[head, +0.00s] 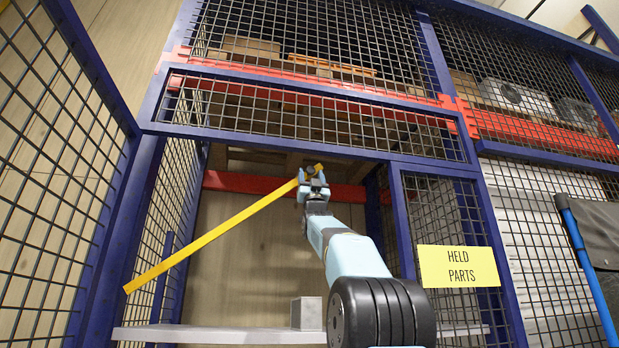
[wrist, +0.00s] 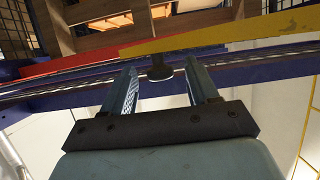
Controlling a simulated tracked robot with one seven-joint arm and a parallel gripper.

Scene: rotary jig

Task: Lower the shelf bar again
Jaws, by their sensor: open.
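The yellow shelf bar (head: 215,235) slants across the cage opening in the head view, low at its left end and high at its right end. My gripper (head: 312,176) is at the bar's raised right end. In the wrist view the yellow bar (wrist: 225,35) crosses above my gripper (wrist: 162,80), whose two fingers are apart. A dark round knob (wrist: 159,72) hangs under the bar's end, between or just beyond the fingertips. The fingers do not look closed on it; whether they touch it I cannot tell.
Blue posts and mesh panels (head: 160,230) frame the opening on both sides. A grey shelf (head: 220,335) with a small grey block (head: 306,312) lies below. A red beam (head: 245,183) runs behind the bar. A yellow "HELD PARTS" sign (head: 459,266) hangs at right.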

